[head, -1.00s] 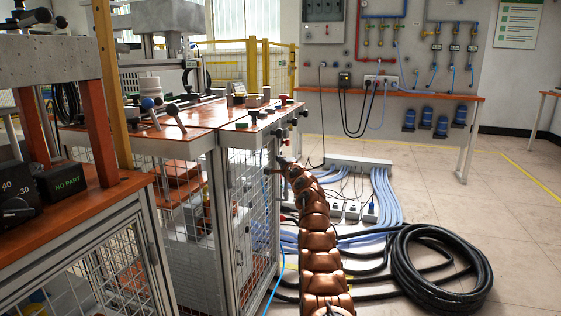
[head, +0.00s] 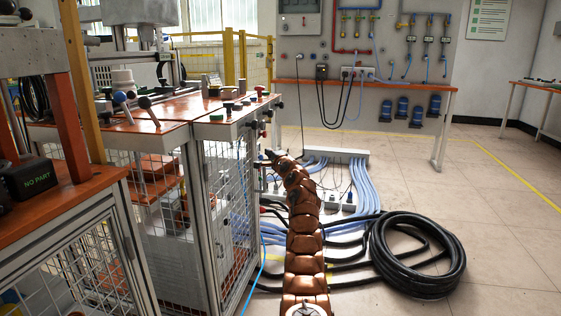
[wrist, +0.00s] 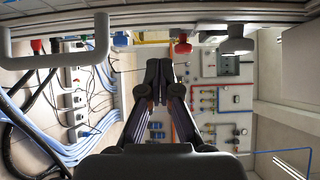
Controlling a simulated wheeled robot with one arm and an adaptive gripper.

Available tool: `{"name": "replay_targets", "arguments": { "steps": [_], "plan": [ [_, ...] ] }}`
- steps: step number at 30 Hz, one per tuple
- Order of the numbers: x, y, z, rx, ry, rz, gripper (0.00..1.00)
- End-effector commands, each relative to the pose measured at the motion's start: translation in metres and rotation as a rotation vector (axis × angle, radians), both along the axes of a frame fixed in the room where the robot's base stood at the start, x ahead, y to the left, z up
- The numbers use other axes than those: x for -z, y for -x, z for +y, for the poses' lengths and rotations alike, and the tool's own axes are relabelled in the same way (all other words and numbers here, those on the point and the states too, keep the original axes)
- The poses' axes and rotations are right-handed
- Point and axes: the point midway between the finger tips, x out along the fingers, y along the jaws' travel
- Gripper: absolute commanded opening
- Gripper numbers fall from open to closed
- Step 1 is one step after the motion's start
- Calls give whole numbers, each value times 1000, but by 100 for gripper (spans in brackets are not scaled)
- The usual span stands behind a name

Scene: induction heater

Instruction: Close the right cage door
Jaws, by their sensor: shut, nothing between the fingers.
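The cage stands under the orange-topped bench at left in the head view. Its mesh panel (head: 228,215), in a grey metal frame, faces the right side; I cannot tell whether this panel is the right door or how far it stands open. In the wrist view a grey bar handle (wrist: 60,27) is at the upper left, beside a grey metal frame (wrist: 240,15) along the top edge. My gripper (wrist: 157,72) is shut and empty, apart from the handle and frame. In the head view the gripper is not clear beyond my arm, close to the bench's right side.
A black hose coil (head: 415,255) lies on the floor at right. Blue cables (head: 370,190) and power strips lie behind my arm. Red and black knobs (head: 262,112) stick out from the bench's right edge. The floor at far right is clear.

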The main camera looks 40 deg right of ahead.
Motion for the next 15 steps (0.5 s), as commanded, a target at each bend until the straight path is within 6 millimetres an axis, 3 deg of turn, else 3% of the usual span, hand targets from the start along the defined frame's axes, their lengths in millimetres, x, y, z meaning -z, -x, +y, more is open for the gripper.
{"name": "replay_targets", "arguments": {
  "steps": [15],
  "plan": [
    [-1,28,8,6,6,2,0]
  ]
}}
